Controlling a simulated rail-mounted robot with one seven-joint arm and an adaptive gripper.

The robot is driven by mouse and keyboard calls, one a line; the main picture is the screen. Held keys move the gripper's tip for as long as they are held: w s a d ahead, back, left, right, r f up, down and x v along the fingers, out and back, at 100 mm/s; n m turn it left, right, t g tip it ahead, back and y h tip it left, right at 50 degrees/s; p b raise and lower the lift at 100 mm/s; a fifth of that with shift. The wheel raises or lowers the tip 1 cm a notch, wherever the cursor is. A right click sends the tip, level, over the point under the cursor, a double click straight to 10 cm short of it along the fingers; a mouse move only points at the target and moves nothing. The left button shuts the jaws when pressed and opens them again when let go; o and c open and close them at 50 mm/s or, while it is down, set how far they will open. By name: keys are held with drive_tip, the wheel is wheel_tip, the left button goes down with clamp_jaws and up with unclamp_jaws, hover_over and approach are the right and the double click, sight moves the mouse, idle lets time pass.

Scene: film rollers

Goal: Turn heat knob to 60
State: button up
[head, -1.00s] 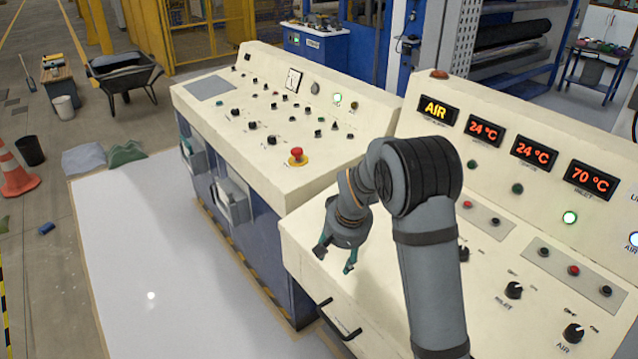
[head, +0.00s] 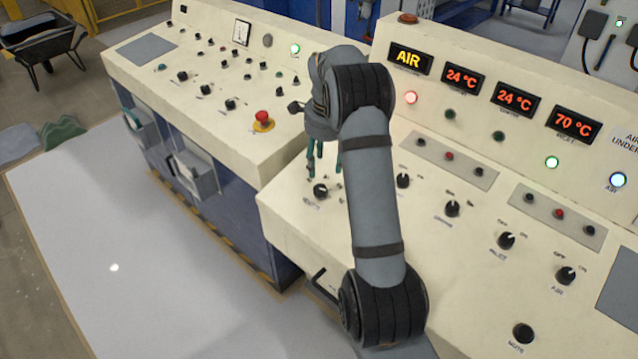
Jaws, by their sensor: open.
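My gripper (head: 325,174) is open, its teal fingers pointing down over the left part of the cream console (head: 290,215). A black knob (head: 320,190) with a small label stands just below and between the fingertips in the picture; I cannot tell whether they touch it. Its label is too small to read for certain. More black knobs stand to the right: one beside my arm (head: 403,180), another (head: 453,208), and two farther right (head: 507,240) and (head: 566,274). I cannot tell from the labels which is the heat knob.
Displays read AIR (head: 411,59), 24 °C (head: 462,77), 24 °C (head: 515,99) and 70 °C (head: 574,123). A red lamp (head: 411,97) is lit. A second console with a red stop button (head: 263,120) stands at the left. My arm crosses the console's middle.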

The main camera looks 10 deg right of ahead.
sight(320, 187)
drive_tip(key=f, duration=0.3)
drive_tip(key=w+f+p, duration=0.1)
drive_tip(key=f, duration=0.3)
drive_tip(key=f+p, duration=0.1)
drive_tip(key=f, duration=0.2)
drive_tip(key=shift+w+a+f, duration=0.25)
drive_tip(key=shift+w, duration=0.15)
drive_tip(key=shift+c, duration=0.7)
drive_tip(key=c, duration=1)
drive_tip(key=n+b, duration=0.1)
drive_tip(key=n, duration=0.3)
drive_tip(key=shift+w+g, duration=0.15)
drive_tip(key=shift+g, duration=0.25)
drive_tip(key=n, duration=0.5)
drive_tip(key=shift+w+a+r+g+h+p, duration=0.1)
drive_tip(key=shift+r+g+h+p, duration=0.05)
drive_tip(key=shift+g+h+p, duration=0.2)
drive_tip(key=shift+n, duration=0.3)
